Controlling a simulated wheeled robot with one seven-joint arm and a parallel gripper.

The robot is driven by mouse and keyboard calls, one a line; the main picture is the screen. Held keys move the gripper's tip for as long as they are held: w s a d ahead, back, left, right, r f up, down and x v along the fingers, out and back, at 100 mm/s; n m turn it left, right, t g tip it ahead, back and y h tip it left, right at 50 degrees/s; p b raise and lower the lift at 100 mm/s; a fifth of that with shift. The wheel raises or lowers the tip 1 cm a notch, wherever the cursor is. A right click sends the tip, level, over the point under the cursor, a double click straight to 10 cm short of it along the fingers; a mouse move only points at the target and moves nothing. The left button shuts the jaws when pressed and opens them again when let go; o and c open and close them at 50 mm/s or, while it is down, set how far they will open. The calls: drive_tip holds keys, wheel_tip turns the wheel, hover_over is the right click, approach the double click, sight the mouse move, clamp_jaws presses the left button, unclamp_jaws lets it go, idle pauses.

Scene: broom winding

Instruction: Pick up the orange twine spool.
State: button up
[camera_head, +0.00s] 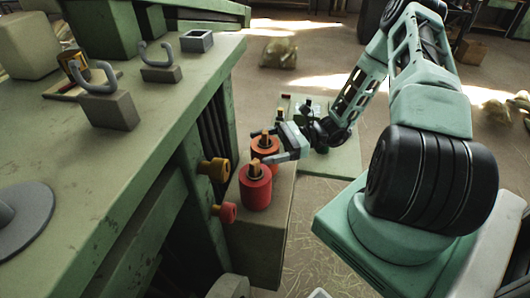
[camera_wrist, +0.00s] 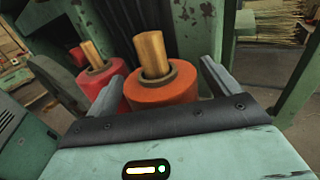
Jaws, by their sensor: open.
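The orange twine spool (camera_head: 264,146) stands upright with a wooden core on a low ledge beside the green bench. In the wrist view the orange spool (camera_wrist: 160,92) lies ahead between my two fingers, nearer the right one. My gripper (camera_head: 277,145) is open and empty, reaching in from the right at the spool. I cannot tell whether a finger touches it. A red spool (camera_head: 256,190) stands on the same ledge, nearer the head camera. In the wrist view the red spool (camera_wrist: 98,82) is left of the orange one, partly hidden by it and the left finger.
The green bench (camera_head: 160,130) rises left of the ledge (camera_head: 262,238). A yellow knob (camera_head: 214,169) and a red knob (camera_head: 225,212) stick out from its side near the spools. A green board (camera_head: 345,160) lies beyond my gripper.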

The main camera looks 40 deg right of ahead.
drive_tip(key=shift+w+a, duration=0.1)
drive_tip(key=shift+a, duration=0.1)
drive_tip(key=c, duration=1.2)
